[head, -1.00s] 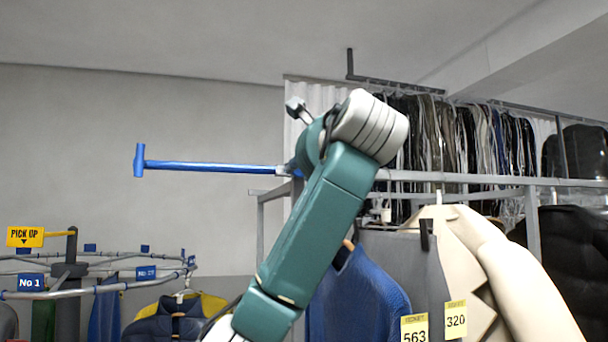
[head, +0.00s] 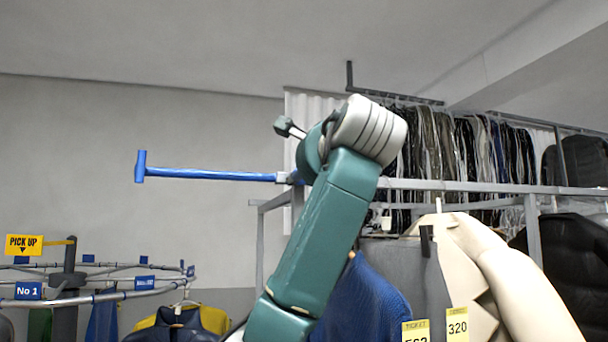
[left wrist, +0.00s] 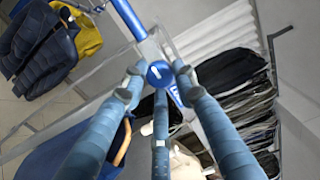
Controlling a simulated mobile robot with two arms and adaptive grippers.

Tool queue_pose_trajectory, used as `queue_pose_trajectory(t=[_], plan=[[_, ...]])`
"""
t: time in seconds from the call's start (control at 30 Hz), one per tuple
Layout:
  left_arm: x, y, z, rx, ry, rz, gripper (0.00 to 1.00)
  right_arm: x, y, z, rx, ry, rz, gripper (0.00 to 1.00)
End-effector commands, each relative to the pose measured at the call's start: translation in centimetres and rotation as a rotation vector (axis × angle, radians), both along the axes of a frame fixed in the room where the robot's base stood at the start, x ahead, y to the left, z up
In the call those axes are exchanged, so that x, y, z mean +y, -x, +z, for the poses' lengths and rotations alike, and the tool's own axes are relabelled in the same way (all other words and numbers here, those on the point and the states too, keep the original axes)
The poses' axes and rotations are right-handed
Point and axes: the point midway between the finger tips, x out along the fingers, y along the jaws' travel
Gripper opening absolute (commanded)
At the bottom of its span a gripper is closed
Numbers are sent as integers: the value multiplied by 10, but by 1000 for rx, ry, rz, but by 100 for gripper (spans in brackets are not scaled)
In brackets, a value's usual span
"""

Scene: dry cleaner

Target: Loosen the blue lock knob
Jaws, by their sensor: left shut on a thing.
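The blue lock knob (left wrist: 160,72) is a round disc with a white mark, at the centre of the left wrist view. In the head view my wrist hides the knob and the fingers. A blue bar with a T-shaped end (head: 210,174) sticks out leftward from the grey rail, close to my wrist; it also shows above the knob in the left wrist view (left wrist: 128,18). My right gripper is in neither view.
A grey metal rail frame (head: 455,187) runs to the right, with a blue sweater (head: 370,305) and a cream coat (head: 470,240) below it. Bagged clothes (head: 450,140) hang behind. A round rack (head: 110,295) stands at lower left. The space around the bar's left end is clear.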

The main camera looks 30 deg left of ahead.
Motion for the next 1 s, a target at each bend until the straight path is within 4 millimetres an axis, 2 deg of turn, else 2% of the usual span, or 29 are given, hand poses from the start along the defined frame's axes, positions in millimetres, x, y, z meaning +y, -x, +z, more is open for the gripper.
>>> queue_pose_trajectory(t=[0.13, 0.17, 0.23, 0.63, 0.77, 1.0], plan=[[0, 1, 3, -5, -4, -1, 2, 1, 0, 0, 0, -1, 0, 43], [0, 1, 3, -5, -4, -1, 34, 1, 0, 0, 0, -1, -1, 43], [0, 1, 2, -4, -5, -1, 48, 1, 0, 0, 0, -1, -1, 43], [-6, 4, 1, -1, -3, -1, 48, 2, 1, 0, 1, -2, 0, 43], [-22, 17, 2, -3, -5, -4, 48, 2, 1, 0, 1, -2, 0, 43], [-61, 52, 2, -5, -5, -3, 48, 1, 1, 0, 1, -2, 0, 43]])
